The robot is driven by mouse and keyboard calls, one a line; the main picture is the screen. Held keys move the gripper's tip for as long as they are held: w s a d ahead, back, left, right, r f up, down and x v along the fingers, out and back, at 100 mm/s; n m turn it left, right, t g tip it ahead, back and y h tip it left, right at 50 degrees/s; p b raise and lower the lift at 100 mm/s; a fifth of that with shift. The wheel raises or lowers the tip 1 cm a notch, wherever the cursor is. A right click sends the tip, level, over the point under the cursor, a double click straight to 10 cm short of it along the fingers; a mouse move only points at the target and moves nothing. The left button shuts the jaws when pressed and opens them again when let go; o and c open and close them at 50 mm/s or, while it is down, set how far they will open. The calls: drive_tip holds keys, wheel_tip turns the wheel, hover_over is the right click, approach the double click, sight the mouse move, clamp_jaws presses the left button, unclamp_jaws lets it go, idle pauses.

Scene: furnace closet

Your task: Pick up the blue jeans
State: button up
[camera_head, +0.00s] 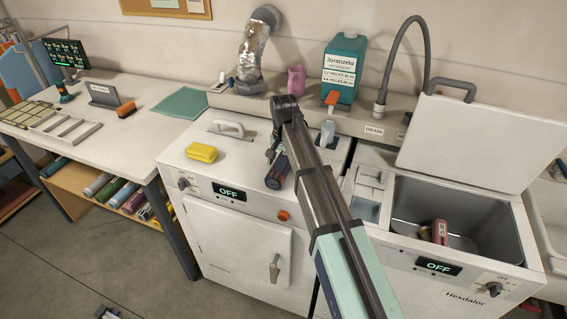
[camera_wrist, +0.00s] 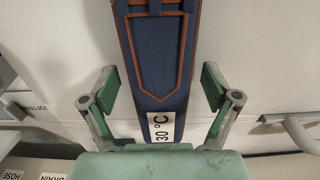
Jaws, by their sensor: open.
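The blue jeans (camera_head: 278,172) show in the head view as a small dark blue bundle on top of the left white machine, partly hidden by my arm. In the wrist view the jeans (camera_wrist: 158,50) are a long blue panel with brown stitching and a white "30 °C" tag. My gripper (camera_wrist: 159,88) is open, with one finger on each side of the jeans and a gap at both sides. In the head view my gripper (camera_head: 273,152) is just behind the jeans, mostly hidden by my arm.
A yellow sponge-like block (camera_head: 202,152) and a handle (camera_head: 229,127) are left of the jeans. A teal detergent bottle (camera_head: 343,68) and pink cup (camera_head: 296,79) stand behind. At right, an open-lidded washer (camera_head: 505,255) holds a reddish item (camera_head: 439,232).

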drive_tip(key=c, duration=1.5)
drive_tip(key=shift+r, duration=0.15)
